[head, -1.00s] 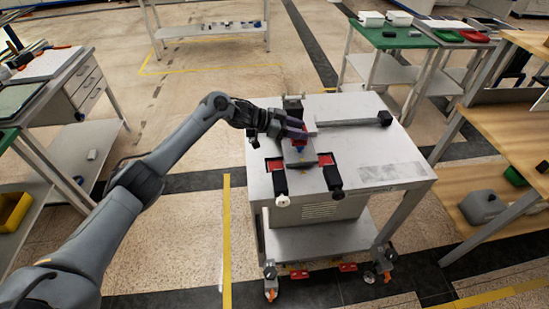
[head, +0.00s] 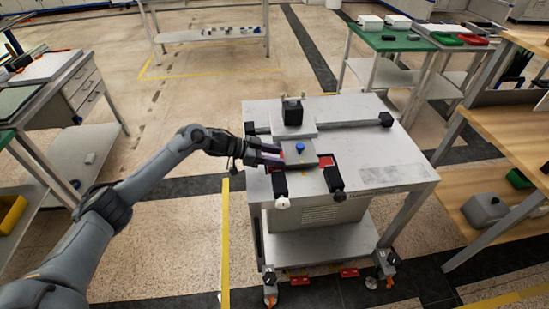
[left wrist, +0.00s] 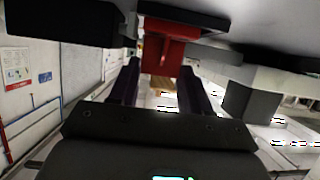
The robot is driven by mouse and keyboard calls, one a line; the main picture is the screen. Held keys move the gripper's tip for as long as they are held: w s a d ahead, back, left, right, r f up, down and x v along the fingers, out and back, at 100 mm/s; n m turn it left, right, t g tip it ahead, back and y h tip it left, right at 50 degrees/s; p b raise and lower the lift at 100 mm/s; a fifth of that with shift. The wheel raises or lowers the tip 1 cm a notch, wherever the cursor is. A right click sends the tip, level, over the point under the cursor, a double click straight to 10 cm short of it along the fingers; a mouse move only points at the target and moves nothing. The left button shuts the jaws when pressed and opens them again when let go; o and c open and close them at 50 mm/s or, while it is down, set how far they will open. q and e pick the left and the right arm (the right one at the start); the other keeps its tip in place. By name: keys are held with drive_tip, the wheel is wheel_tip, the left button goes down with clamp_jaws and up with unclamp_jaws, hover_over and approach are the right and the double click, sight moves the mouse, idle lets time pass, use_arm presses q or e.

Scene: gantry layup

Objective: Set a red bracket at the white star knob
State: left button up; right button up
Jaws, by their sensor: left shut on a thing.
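The white star knob (head: 283,203) is at the front end of the left black clamp (head: 279,184) on the grey cart top. My left gripper (head: 280,156) is low at the left side of the fixture, just behind that clamp. It is shut on a red bracket, which shows between its fingers in the left wrist view (left wrist: 165,55). In the head view the fingers largely hide this bracket. Whether it touches the fixture I cannot tell. Another red piece (head: 327,160) is by the right black clamp (head: 333,179), which has a black knob (head: 337,197). My right gripper is out of view.
A blue knob (head: 300,146) stands on the fixture's grey plate, with a black block (head: 292,112) behind it. A bar with a black end block (head: 386,119) runs to the right. The cart top's right part (head: 385,150) is mostly clear.

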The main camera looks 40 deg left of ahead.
use_arm(q)
drive_tip(key=shift+w, duration=0.1)
drive_tip(key=shift+f, duration=0.15)
drive_tip(key=o, duration=1.2)
drive_tip(key=shift+a+r, duration=0.1)
drive_tip(key=shift+r, duration=0.1)
drive_tip(key=p+v, duration=0.2)
drive_tip(key=v, duration=0.8)
drive_tip(key=shift+s+a+p, duration=0.1)
drive_tip(key=shift+s+p, duration=0.15)
drive_tip(key=shift+p, duration=0.1)
drive_tip(key=shift+v, duration=0.75)
